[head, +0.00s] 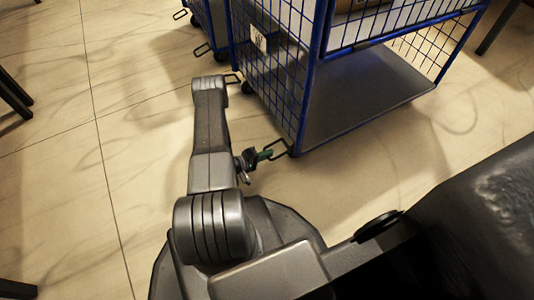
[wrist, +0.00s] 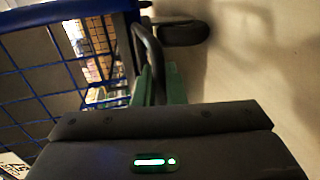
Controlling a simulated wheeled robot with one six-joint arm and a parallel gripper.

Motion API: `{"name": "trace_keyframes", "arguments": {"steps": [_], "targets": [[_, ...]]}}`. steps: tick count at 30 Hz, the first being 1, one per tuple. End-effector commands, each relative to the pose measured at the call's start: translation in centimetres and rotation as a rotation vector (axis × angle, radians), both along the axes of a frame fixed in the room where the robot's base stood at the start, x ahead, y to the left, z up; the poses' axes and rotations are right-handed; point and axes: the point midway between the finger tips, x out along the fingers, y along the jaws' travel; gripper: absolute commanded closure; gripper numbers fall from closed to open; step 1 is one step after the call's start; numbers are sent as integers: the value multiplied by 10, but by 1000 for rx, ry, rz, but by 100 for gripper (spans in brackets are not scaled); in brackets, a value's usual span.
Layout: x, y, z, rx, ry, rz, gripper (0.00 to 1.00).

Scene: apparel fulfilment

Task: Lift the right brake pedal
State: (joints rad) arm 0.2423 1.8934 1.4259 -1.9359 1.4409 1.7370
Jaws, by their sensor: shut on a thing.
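The right brake pedal (head: 280,146) is a thin dark wire loop at the near lower corner of the blue wire cart (head: 322,70), beside a caster. My gripper (head: 265,154), with green fingers, is at its left end and is shut on it. In the wrist view, the pedal (wrist: 147,45) rises as a dark curved bar from between the green fingers (wrist: 160,86). The fingers' contact with it is partly hidden by the gripper housing.
A dark caster wheel (wrist: 184,33) lies just beyond the pedal. The cart's left brake pedal (head: 233,78) sits near another caster (head: 247,87). A second blue cart (head: 212,25) stands behind at the left. The tiled floor (head: 140,140) at the left is clear.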

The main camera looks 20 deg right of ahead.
Motion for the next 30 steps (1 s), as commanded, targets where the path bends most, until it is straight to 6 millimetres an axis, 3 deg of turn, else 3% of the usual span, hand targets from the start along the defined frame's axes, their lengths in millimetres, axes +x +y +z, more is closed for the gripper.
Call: {"name": "trace_keyframes", "arguments": {"steps": [1,3,13,30], "targets": [[0,0,12,34,3,-1,100],[0,0,17,86,8,-2,100],[0,-2,33,304,29,-3,100],[1,-4,41,305,29,0,100]]}}
